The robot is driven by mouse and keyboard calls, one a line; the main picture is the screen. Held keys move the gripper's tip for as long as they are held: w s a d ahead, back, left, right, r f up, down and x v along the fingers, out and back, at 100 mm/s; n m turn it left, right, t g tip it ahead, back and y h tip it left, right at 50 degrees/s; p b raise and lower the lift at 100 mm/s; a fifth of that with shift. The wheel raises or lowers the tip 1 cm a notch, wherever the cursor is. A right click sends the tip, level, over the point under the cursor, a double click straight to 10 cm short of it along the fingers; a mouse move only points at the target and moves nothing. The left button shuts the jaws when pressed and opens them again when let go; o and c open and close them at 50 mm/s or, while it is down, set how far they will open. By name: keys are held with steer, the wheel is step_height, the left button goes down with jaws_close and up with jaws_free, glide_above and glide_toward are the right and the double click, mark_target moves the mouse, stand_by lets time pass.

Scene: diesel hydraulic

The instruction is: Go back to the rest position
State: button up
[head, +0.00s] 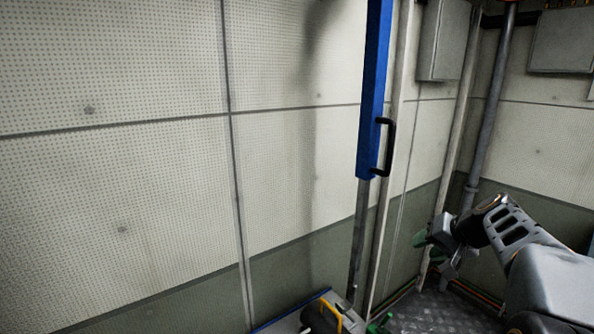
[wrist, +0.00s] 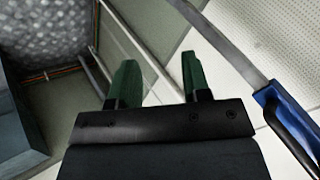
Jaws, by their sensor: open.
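My gripper (head: 440,250) is at the lower right in the head view, in front of the wall and to the right of a blue post. In the wrist view my gripper (wrist: 160,82) shows two green fingers spread apart with nothing between them. Its fingers point toward the pale wall and its corner strips. In the head view my arm reaches in from the right edge. No object is held.
The blue post (head: 374,90) with a black handle (head: 386,148) stands on a grey rod. It also shows at the right of the wrist view (wrist: 272,98). A machine with a yellow handle (head: 331,309) sits at the bottom. Grey pipes (head: 489,105) and wall boxes (head: 443,40) are at right.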

steer(key=s+a+f+n+g+h, duration=0.1)
steer(key=s+a+f+n+h, duration=0.1)
steer(key=s+a+f, duration=0.3)
steer(key=s+a+f+n+g+h, duration=0.1)
steer(key=s+a+f+n+h, duration=0.1)
steer(key=s+a+f, duration=0.3)
steer(key=s+a, duration=0.4)
steer(key=s, duration=0.4)
steer(key=shift+s+a+n+g, duration=0.2)
steer(key=shift+n+g, duration=0.1)
steer(key=shift+g, duration=0.1)
stand_by(0.5)
